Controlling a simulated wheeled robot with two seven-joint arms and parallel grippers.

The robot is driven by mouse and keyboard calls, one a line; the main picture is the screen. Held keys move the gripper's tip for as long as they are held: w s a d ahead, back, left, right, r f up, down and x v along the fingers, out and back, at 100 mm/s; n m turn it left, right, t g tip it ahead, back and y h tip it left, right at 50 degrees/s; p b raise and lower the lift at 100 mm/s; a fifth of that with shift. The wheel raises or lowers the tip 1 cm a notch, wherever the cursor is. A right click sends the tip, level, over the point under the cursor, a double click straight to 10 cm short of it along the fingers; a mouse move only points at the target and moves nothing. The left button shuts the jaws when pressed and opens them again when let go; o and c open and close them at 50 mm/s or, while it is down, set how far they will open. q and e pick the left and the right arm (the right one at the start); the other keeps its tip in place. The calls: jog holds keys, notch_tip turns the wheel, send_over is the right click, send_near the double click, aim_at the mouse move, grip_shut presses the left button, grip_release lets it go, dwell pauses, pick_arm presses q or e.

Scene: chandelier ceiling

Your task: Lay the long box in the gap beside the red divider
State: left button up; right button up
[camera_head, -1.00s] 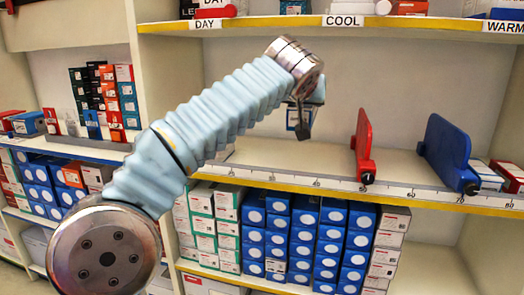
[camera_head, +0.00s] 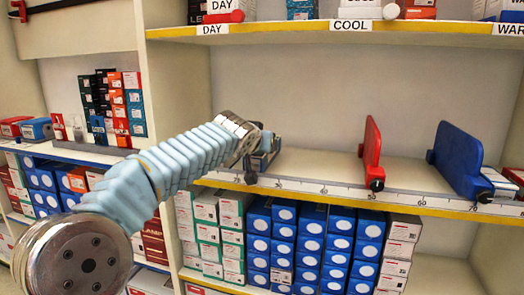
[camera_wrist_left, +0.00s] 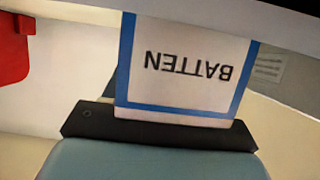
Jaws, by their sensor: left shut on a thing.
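The long box (camera_wrist_left: 185,70) is white with blue edges and fills the middle of the left wrist view, its word BATTEN upside down. My left gripper (camera_head: 262,162) is shut on it at the left part of the middle shelf, near the front edge. In the head view my gripper and arm hide most of the box. The red divider (camera_head: 372,152) stands upright on the shelf to the right of my gripper, apart from it. A red piece, likely this divider, shows at the upper left of the wrist view (camera_wrist_left: 12,50). My right gripper is not in view.
A blue divider (camera_head: 457,160) stands further right, with small boxes beside it. The shelf between gripper and red divider, and between the dividers, looks bare. A numbered ruler strip (camera_head: 335,190) runs along the front edge. Stacked boxes (camera_head: 312,240) fill the shelf below.

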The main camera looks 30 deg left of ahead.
pick_arm(q)
jog(key=shift+f, duration=0.35)
jog(key=shift+f, duration=0.2)
jog(key=o, duration=1.1)
jog(key=shift+r, duration=0.1)
jog(key=shift+o, duration=0.2)
jog(key=shift+r, duration=0.2)
jog(key=b+v, duration=0.1)
jog(key=v, duration=1.1)
jog(key=shift+f, duration=0.2)
